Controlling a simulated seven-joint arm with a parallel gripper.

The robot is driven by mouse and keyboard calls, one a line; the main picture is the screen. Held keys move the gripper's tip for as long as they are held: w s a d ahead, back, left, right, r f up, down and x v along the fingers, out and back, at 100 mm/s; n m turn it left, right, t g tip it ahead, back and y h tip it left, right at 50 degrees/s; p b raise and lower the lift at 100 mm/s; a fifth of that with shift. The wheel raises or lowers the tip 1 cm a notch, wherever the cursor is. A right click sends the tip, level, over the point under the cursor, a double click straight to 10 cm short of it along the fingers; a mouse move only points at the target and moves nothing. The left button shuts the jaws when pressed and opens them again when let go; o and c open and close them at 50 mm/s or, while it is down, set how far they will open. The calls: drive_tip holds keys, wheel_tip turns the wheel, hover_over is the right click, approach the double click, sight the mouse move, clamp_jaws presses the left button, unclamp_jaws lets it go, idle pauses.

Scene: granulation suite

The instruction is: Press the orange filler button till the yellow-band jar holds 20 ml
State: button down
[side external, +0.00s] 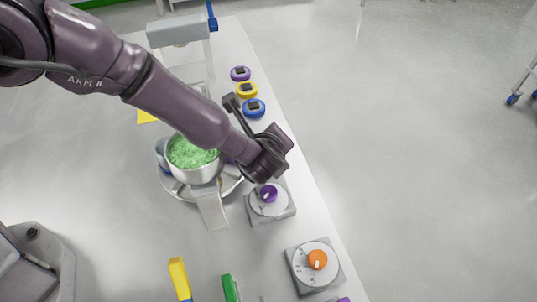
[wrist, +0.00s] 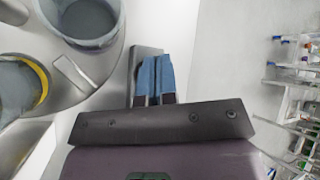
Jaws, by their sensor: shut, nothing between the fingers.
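An orange knob-like button (side external: 317,260) sits on a dial on a grey box at the lower right of the side view. My gripper (side external: 266,162) is well above and left of it in that view, close to a purple knob (side external: 269,194) on a similar box. In the wrist view my blue fingers (wrist: 155,80) are shut together and empty, over the edge of a grey box. The yellow-band jar (wrist: 40,74) shows at the left of the wrist view. Its fill level cannot be read. I cannot make this jar out in the side view.
A metal bowl of green granules (side external: 193,158) stands beside my arm. A second grey jar (wrist: 88,22) is near the yellow-band jar. Purple, yellow and blue round pieces (side external: 254,108) line the table's right edge. Yellow (side external: 179,278) and green (side external: 230,288) pieces lie in front.

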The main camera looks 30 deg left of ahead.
drive_tip(key=shift+f, duration=0.5)
idle(0.8)
drive_tip(key=shift+r, duration=0.9)
drive_tip(key=shift+r, duration=2.5)
